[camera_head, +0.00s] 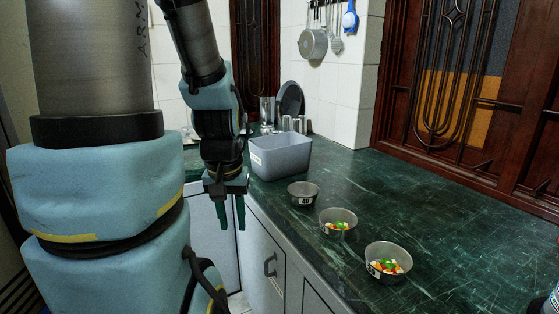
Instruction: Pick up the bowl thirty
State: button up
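Three metal bowls stand in a row along the front edge of the green counter. The farthest bowl (303,203) bears a dark label that may read 40, and it looks empty. The middle bowl (338,233) and the nearest bowl (386,276) hold small red, green, yellow and white pieces. Their labels are too small to read, so I cannot tell which bowl is thirty. My gripper (231,215) hangs fingers down in front of the counter edge, left of the bowls. Its green fingers are apart with nothing between them.
A grey bin (285,160) stands on the counter (455,245) behind the farthest bowl. Metal cups and a dark plate (291,100) stand near the wall. Cabinet doors (262,260) drop below the counter edge. The counter right of the bowls is mostly clear.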

aim_at(389, 264)
jog(key=k+l, duration=0.25)
jog(key=k, duration=0.2)
jog(key=k+l, duration=0.25)
jog(key=k, duration=0.2)
